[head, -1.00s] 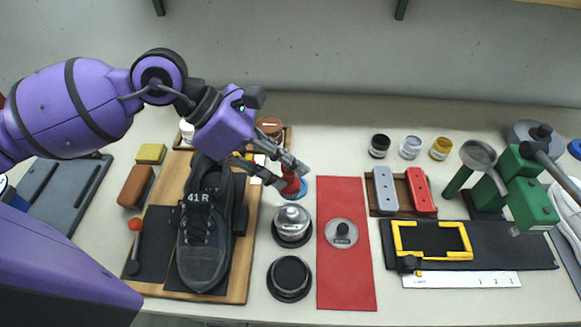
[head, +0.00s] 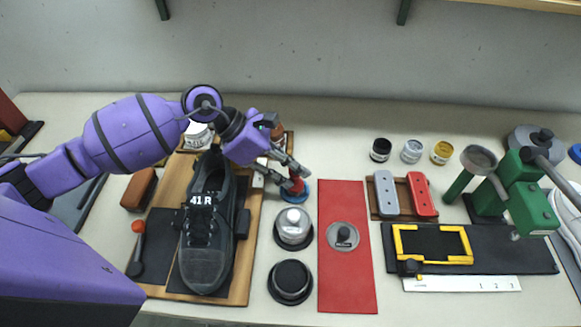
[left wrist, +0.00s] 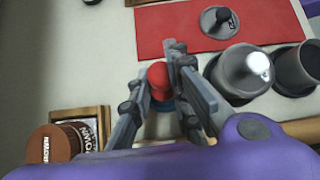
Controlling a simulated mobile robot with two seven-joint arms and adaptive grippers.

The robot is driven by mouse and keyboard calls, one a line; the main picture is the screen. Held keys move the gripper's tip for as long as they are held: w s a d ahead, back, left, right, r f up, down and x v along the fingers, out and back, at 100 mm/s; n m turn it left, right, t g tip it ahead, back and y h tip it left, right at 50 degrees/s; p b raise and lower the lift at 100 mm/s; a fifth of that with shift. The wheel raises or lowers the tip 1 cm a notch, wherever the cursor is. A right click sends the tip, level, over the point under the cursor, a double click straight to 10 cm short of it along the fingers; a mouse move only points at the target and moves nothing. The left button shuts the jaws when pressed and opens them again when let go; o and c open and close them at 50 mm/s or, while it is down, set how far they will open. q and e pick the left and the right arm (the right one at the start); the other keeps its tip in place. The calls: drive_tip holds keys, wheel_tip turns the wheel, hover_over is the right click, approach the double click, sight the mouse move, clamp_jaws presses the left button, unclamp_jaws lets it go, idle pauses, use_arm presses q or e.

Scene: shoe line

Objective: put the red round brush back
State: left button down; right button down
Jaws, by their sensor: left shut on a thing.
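The red round brush (head: 297,186) is between the fingers of my left gripper (head: 295,173), behind the metal domed pot. A round blue holder (head: 294,197) shows directly under the brush. In the left wrist view, the brush's red top (left wrist: 158,76) sits between the two grey fingers (left wrist: 160,85), with a blue edge (left wrist: 163,105) below it. My left gripper is shut on the brush. The fingers hide part of the brush, so I cannot tell whether its underside touches the holder. My right gripper is out of view.
The metal domed pot (head: 293,225) stands just in front of the holder, with a black round pot (head: 290,280) nearer. A red mat (head: 345,270) lies to the right. A black shoe (head: 207,235) on a wooden board (head: 238,285) lies to the left.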

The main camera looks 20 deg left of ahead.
use_arm(q)
drive_tip(key=shift+f, duration=0.1)
drive_tip(key=c, duration=2.1)
unclamp_jaws()
drive_tip(key=shift+f, duration=0.15)
drive_tip(key=o, duration=0.5)
drive_tip(key=shift+c, duration=0.2)
drive_tip(key=shift+r, duration=0.35)
drive_tip(key=v, duration=1.2)
drive_tip(key=shift+b, duration=0.35)
drive_tip(key=shift+f, duration=0.1)
